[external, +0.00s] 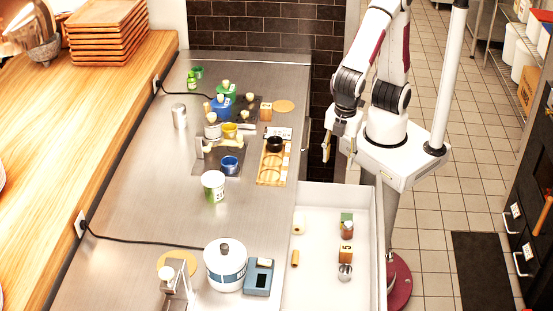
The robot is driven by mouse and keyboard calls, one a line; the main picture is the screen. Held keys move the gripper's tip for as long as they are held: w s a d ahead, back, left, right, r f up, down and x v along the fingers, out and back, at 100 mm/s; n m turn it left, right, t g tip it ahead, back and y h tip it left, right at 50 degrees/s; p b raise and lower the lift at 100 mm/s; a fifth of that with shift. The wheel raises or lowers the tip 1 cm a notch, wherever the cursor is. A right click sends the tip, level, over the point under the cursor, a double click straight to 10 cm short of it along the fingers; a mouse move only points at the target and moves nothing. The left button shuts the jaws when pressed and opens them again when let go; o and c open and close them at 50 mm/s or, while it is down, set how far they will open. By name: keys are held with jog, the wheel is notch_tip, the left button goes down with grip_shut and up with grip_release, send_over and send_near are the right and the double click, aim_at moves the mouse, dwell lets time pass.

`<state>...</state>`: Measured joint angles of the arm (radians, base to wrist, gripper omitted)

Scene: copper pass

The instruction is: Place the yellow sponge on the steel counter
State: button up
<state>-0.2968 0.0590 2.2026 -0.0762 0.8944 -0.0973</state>
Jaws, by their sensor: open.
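The steel counter (145,211) runs down the middle of the external view. A white bin (322,290) stands against its right side. My gripper (338,152) hangs above and beyond the bin's far end, apart from the pale piece. It is open, with nothing seen between its fingers.
Mugs and jars crowd the counter's far half. A white canister (225,267) and a blue-grey device (259,277) stand near. The counter's left middle is clear.

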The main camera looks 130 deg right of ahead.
jog(key=s+d+r+m+t, duration=0.5)
jog(key=s+d+r, duration=0.3)
jog(key=s+r, duration=0.2)
jog(key=shift+s+d+r+t+y, duration=0.3)
jog(key=shift+s+r, duration=0.1)
jog(key=shift+r, duration=0.45)
jog(key=shift+o, duration=0.5)
jog(key=shift+a, duration=0.2)
jog(key=w+a+f+n+g+h, duration=0.1)
jog(key=w+a+f+n+g, duration=0.2)
jog(key=f, duration=0.6)
jog(key=w+a+f+n+g+h, duration=0.1)
jog(key=w+a+f+n+g, duration=0.2)
jog(key=f, duration=0.7)
jog(key=w+a+f+n+g+h, duration=0.1)
jog(key=w+a+f+n+g, duration=0.1)
jog(key=w+a+f, duration=0.4)
jog(key=shift+w+a+f+n+g, duration=0.15)
jog(key=shift+a+f+n+g, duration=0.05)
jog(key=shift+a+f, duration=0.7)
jog(key=shift+w+a+f+n+g, duration=0.1)
jog(key=shift+a+f+n+g, duration=0.1)
jog(key=shift+a+f, duration=0.7)
